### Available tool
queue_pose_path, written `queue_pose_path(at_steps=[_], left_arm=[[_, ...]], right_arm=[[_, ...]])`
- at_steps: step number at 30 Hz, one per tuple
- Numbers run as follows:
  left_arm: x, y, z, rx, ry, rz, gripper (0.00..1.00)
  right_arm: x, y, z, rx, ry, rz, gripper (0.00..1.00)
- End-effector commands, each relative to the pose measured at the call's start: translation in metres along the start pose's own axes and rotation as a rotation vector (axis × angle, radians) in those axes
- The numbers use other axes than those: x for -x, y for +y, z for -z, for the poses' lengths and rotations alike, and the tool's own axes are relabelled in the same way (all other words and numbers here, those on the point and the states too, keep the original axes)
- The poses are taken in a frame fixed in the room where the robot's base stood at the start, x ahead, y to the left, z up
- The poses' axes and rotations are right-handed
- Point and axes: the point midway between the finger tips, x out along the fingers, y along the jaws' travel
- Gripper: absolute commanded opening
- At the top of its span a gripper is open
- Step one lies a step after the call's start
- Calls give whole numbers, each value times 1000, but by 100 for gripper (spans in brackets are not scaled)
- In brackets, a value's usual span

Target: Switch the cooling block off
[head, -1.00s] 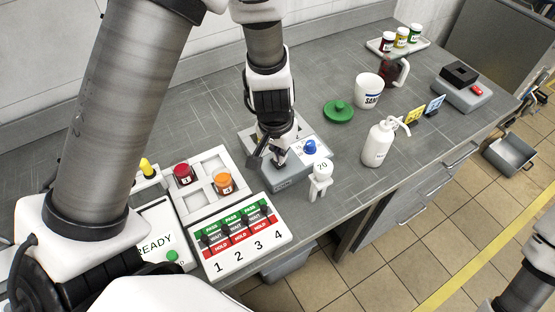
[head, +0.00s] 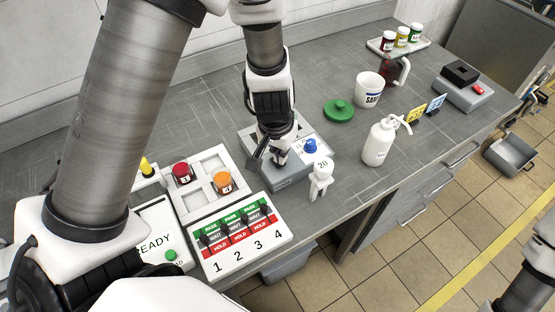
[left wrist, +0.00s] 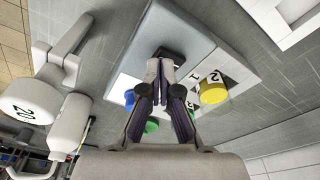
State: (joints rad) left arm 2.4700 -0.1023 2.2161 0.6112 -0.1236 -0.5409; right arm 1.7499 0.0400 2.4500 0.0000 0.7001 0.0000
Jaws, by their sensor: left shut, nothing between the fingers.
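The cooling block (head: 292,181) is a grey box on the bench, with a pale top panel and a blue knob (head: 310,146). My left gripper (head: 272,163) is shut and empty, pointing down over the block. In the left wrist view, the closed fingertips (left wrist: 160,66) are at a dark switch-like part (left wrist: 172,52) on the block's grey top (left wrist: 190,38). I cannot tell if they touch it, and the fingers partly cover it. A yellow-capped vial (left wrist: 212,92) sits in the block near numbered slots. My right gripper is out of view.
A white stand marked 20 (head: 320,178) is close to the block's front right. A panel with several switches (head: 240,238) and a white rack (head: 207,190) with red and orange jars are left. A white bottle (head: 379,146) and green lid (head: 339,110) are right. Bare bench lies between.

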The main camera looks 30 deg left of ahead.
Motion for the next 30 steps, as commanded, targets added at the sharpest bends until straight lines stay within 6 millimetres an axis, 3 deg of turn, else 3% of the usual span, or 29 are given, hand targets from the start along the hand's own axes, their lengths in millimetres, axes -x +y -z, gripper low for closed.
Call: queue_pose_path(at_steps=[24,30], left_arm=[[-12,0,-2,0,0,0,0],[-3,0,0,0,1,0,0]], right_arm=[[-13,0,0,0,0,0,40],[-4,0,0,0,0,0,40]])
